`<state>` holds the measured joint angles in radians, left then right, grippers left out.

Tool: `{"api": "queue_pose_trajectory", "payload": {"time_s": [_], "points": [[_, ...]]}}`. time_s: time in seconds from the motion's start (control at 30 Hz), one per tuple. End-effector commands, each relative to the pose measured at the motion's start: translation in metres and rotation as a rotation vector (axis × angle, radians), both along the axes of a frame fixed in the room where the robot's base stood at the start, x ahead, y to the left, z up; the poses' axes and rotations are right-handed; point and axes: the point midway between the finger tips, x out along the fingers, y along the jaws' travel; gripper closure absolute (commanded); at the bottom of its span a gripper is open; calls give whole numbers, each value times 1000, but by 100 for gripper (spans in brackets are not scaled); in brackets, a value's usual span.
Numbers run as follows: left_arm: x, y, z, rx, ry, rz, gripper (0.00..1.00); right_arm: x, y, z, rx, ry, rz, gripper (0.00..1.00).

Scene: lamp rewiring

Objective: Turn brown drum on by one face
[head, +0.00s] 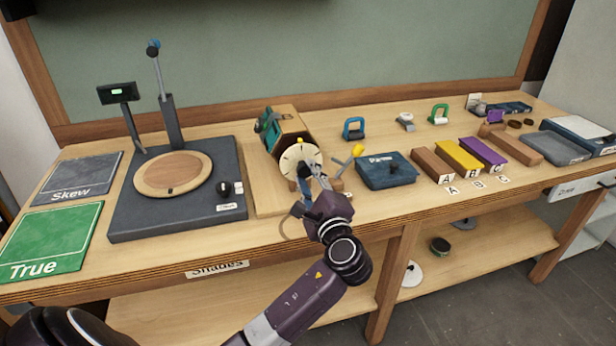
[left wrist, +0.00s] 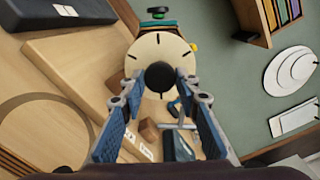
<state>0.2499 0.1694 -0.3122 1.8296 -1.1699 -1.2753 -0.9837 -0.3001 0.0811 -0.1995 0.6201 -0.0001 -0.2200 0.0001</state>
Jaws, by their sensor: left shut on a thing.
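The brown drum (head: 288,122) stands on a wooden base at the middle of the bench, with a letter on its upper face. A round cream dial (head: 293,158) with dark tick marks covers its near end; it also shows in the left wrist view (left wrist: 150,50). My left gripper (head: 306,176) is in front of the dial. In the left wrist view its blue fingers (left wrist: 158,98) are on both sides of a round black knob (left wrist: 160,76) at the dial's centre, shut on it. Most of the drum is hidden behind the dial there. My right gripper is not in view.
A yellow-tipped lever (head: 357,151) and a dark blue box (head: 386,172) stand close to the right of the dial. A dark platform with a wooden disc (head: 174,174) is at the left. Brown, yellow and purple blocks (head: 458,156) lie farther right.

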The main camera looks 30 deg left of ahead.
Motion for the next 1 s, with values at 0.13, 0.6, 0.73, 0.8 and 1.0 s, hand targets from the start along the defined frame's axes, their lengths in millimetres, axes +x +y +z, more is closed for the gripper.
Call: {"api": "queue_pose_trajectory", "payload": {"time_s": [0.13, 0.6, 0.73, 0.8, 1.0], "points": [[0, 0, -1, -2, -1, 1, 95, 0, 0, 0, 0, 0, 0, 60], [0, 0, 0, -1, 0, 1, 52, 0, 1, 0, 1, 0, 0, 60], [0, 0, 0, -1, 0, 1, 52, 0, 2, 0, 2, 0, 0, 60], [0, 0, 0, -1, 0, 1, 52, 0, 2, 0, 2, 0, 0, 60], [-12, -16, -1, -4, -1, -2, 52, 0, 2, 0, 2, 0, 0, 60]]}}
